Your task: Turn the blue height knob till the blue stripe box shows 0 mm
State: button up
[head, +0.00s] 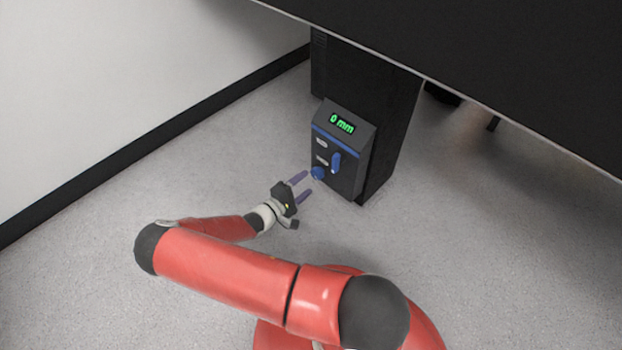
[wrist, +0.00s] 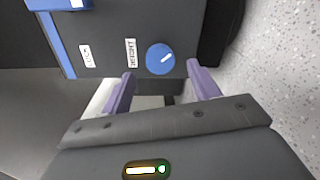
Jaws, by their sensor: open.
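The blue stripe box (head: 351,181) is a dark grey box with a blue stripe, mounted on a black leg. Its display (head: 342,124) reads "0 mm" in green in the head view. The round blue height knob (head: 318,173) sits low on its face. In the wrist view the knob (wrist: 160,58) carries a white pointer line and has a "HEIGHT" label beside it. My gripper (head: 304,188) is open, its purple fingers pointing at the knob. In the wrist view the fingertips (wrist: 161,76) lie either side of and just short of the knob, apparently not touching it.
A blue lever (head: 336,162) stands on the same box face, right of the knob. A black tabletop (head: 480,60) overhangs the box. A white wall (head: 120,90) with black skirting is at left. The grey floor around the box is clear.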

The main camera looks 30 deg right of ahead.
jog(key=v, duration=0.2)
jog(key=shift+s+a, duration=0.1)
jog(key=shift+a, duration=0.2)
dwell(1.6)
jog(key=s+a+r+m+g+y+p, duration=0.1)
jog(key=s+a+r+m+g+y, duration=0.2)
jog(key=r, duration=0.7)
jog(key=s+r+m+g+y+p, duration=0.25)
jog(key=r+y, duration=0.25)
jog(key=r, duration=0.5)
jog(key=s+a+r+m+g+y+p, duration=0.15)
jog(key=s+r+y, duration=0.25)
jog(key=r, duration=0.6)
jog(key=s+a+r+t+y+p, duration=0.1)
jog(key=s+r+t+y, duration=0.1)
jog(key=s+r, duration=0.5)
jog(key=s+a+r+t+y+p, duration=0.1)
jog(key=s+a+r+t+y, duration=0.1)
jog(key=s+r+t, duration=0.2)
jog(key=s+r, duration=0.3)
jog(key=r, duration=0.4)
jog(key=shift+a+r+t+y, duration=0.2)
jog(key=shift+r+t+y, duration=0.1)
jog(key=shift+t, duration=0.1)
jog(key=shift+s, duration=0.1)
jog(key=shift+c, duration=0.4)
